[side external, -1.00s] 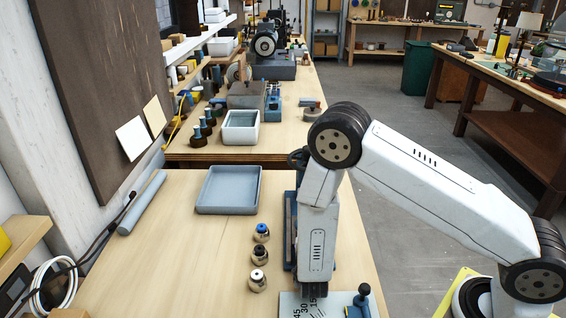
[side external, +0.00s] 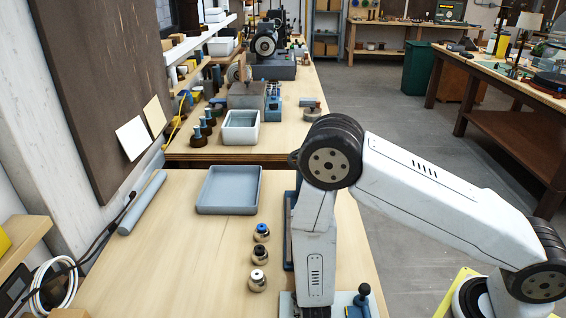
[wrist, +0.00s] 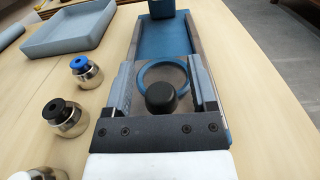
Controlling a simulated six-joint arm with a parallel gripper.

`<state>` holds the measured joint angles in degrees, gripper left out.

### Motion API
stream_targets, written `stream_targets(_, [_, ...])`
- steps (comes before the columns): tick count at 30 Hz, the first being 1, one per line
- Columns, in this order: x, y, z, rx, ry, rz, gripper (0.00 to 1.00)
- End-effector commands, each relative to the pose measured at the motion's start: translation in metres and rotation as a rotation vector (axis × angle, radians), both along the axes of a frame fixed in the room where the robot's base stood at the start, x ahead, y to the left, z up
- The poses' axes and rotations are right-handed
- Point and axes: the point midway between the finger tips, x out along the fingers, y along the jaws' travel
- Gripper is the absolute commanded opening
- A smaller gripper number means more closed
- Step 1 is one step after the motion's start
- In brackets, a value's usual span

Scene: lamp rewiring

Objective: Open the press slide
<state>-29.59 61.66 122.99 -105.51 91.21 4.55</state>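The press appears to be the long blue bed with grey side rails (wrist: 172,36) in the wrist view. My gripper (wrist: 163,82) is open, one finger on each side of the ring and knob, with no clear contact. In the side view only a blue edge of the press (side external: 288,231) shows beside my arm, and my fingertips are hidden there.
Three round metal pieces with blue (side external: 261,232), black (side external: 260,254) and white (side external: 257,280) tops stand left of the press. A grey tray (side external: 229,209) lies behind them. The bench's left middle is clear.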

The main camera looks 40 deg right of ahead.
Motion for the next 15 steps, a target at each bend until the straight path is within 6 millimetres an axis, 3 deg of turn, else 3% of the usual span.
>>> stream_targets(15, [-0.0071,0.0069,0.0,-0.001,0.001,0.0,0.73])
